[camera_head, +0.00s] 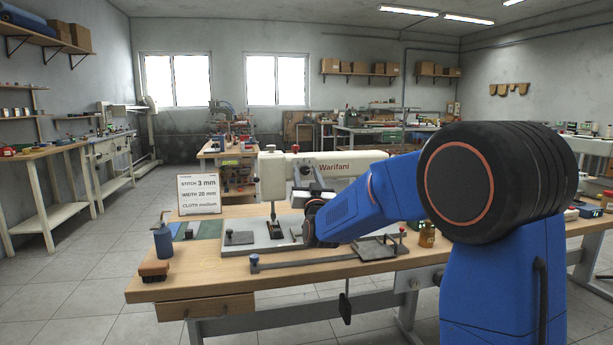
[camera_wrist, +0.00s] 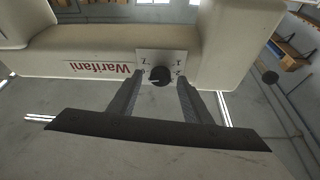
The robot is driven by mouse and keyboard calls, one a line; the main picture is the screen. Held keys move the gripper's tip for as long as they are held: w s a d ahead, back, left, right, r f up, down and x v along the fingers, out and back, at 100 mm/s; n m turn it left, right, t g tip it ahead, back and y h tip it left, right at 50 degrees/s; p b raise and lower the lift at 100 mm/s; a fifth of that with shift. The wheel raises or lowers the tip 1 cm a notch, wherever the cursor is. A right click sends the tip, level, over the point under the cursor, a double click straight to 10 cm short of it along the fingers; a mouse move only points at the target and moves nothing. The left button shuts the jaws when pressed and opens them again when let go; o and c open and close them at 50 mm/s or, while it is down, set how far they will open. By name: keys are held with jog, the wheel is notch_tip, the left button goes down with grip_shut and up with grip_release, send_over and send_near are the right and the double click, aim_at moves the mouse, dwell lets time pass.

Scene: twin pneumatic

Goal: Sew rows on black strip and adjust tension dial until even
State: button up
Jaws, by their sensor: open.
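The cream sewing machine (camera_head: 272,178), lettered "Warifani", stands on the wooden table. In the wrist view its body (camera_wrist: 75,52) appears upside down, with a black round dial (camera_wrist: 160,76) on a pale numbered plate (camera_wrist: 148,58). My gripper (camera_wrist: 158,88) is open, one finger on each side of the dial in the picture. I cannot tell whether the fingers touch it. My blue arm reaches the machine's front in the head view, where the fingers are not clearly visible. A small dark piece (camera_head: 296,233) lies near the needle; I cannot tell whether it is the black strip.
A sign (camera_head: 199,194) reads stitch 3 mm, width 20 mm, cloth medium. A blue bottle (camera_head: 163,240), a brown brush-like block (camera_head: 155,269) and coloured cloth pieces (camera_head: 205,230) are at the table's left. A metal rail (camera_head: 320,259) lies along the front. An amber jar (camera_head: 427,235) stands right.

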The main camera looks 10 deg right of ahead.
jog(key=c, duration=1.1)
jog(key=shift+n, duration=0.5)
jog(key=shift+o, duration=0.2)
jog(key=n+y, duration=0.1)
jog(key=n, duration=0.1)
jog(key=n+y, duration=0.2)
jog(key=n, duration=0.1)
jog(key=shift+d, duration=0.2)
jog(key=shift+n+g+y, duration=0.5)
jog(key=shift+n+y, duration=0.9)
jog(key=shift+n, duration=1.5)
jog(key=o, duration=1.1)
jog(key=shift+c, duration=0.2)
